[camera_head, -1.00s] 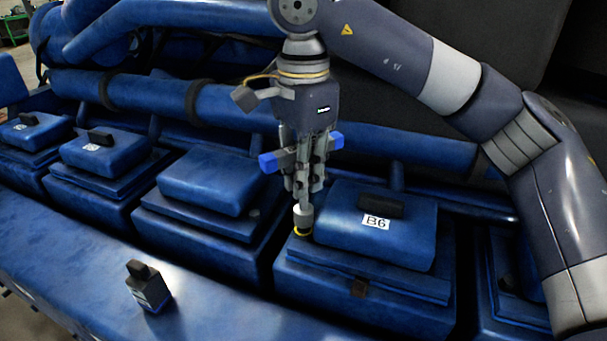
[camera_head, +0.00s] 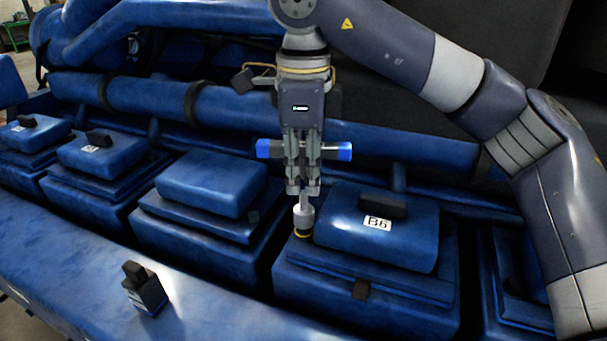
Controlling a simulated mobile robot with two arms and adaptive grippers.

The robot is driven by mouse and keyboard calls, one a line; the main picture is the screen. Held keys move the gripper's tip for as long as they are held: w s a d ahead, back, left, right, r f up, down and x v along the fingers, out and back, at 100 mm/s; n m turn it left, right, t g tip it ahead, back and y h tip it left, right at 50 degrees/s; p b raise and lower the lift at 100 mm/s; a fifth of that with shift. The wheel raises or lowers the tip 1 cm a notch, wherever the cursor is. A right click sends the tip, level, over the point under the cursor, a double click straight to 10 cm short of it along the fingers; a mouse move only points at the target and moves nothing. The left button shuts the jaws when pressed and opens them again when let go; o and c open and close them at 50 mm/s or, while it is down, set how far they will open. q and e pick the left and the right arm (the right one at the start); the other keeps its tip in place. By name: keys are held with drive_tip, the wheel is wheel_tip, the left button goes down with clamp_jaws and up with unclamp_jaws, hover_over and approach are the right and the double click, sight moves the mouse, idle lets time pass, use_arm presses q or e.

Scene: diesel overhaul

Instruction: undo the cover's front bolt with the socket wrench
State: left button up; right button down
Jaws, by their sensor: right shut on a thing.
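My right gripper (camera_head: 303,188) points down and is shut on the socket wrench (camera_head: 303,212), whose blue-ended handle sticks out on both sides of the fingers. The wrench's grey socket stands upright at the left edge of the B6 cover (camera_head: 380,233), with a yellow ring at its lower end. The bolt under the socket is hidden. The cover is a blue block with a black handle and a white B6 label, on a wider blue base. My left gripper is not in view.
Similar blue covers stand in a row to the left, the nearest (camera_head: 212,183) without a handle. A small black device (camera_head: 145,289) stands on the blue ledge in front. Thick blue pipes (camera_head: 240,105) run behind the row, close to my right gripper.

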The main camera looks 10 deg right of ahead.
drive_tip(key=m+b, duration=0.1)
drive_tip(key=m, duration=0.4)
drive_tip(key=shift+m+b, duration=0.55)
drive_tip(key=shift+m, duration=1.65)
